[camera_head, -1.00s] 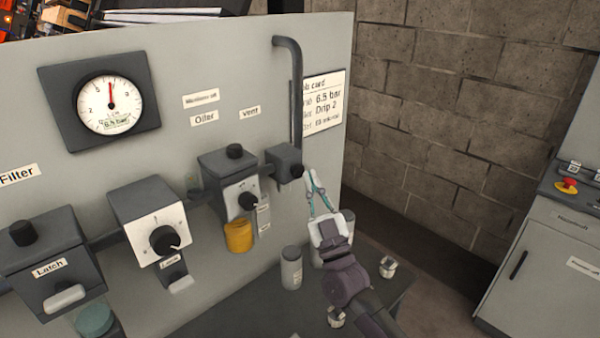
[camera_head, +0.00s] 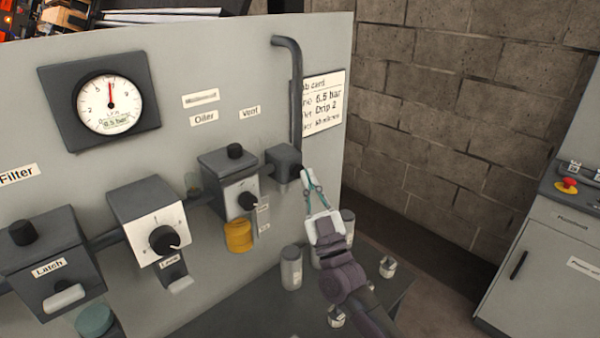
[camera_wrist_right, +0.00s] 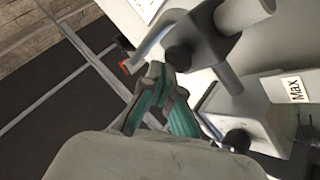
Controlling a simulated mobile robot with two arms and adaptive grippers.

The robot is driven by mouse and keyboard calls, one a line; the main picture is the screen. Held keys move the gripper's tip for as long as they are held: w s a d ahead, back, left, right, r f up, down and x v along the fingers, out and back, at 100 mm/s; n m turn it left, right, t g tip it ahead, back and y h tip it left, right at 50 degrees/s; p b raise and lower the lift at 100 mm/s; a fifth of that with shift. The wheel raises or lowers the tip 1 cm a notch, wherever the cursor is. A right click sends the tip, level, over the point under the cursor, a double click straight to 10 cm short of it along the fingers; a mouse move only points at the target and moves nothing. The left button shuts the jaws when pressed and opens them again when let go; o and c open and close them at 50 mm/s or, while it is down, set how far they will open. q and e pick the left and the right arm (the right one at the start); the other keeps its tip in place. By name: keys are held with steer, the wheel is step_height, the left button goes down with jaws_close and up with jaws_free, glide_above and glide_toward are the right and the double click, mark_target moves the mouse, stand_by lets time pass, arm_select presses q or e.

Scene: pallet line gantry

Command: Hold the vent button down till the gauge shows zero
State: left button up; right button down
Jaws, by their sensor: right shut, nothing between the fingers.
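The vent block (camera_head: 280,160) is a dark box under the "Vent" label on the grey panel, with a pipe rising from it. Its round black button (camera_head: 296,171) faces right and also shows in the right wrist view (camera_wrist_right: 178,56). My right gripper (camera_head: 305,174) is shut and empty, its tips right at the button. It fills the lower middle of the wrist view (camera_wrist_right: 166,78). I cannot tell whether the tips touch the button. My left gripper is out of view.
The oiler block (camera_head: 228,170) with a black knob and yellow bowl (camera_head: 238,236) stands left of the vent block. Grey canisters (camera_head: 291,267) stand on the shelf below. A job card (camera_head: 323,105) is behind the pipe.

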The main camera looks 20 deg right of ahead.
steer(key=shift+w+a, duration=0.25)
steer(key=shift+w, duration=0.3)
stand_by(2.5)
stand_by(2.0)
steer(key=shift+s+d, duration=0.35)
steer(key=shift+s, duration=0.55)
steer(key=shift+s+d+p, duration=0.25)
steer(key=shift+s+p, duration=0.1)
steer(key=shift+s, duration=0.45)
steer(key=shift+s+d+p, duration=0.3)
steer(key=shift+s+p, duration=0.1)
steer(key=shift+s, duration=0.35)
steer(key=shift+s+d+p, duration=0.25)
steer(key=shift+s+p, duration=0.1)
steer(key=shift+s, duration=0.45)
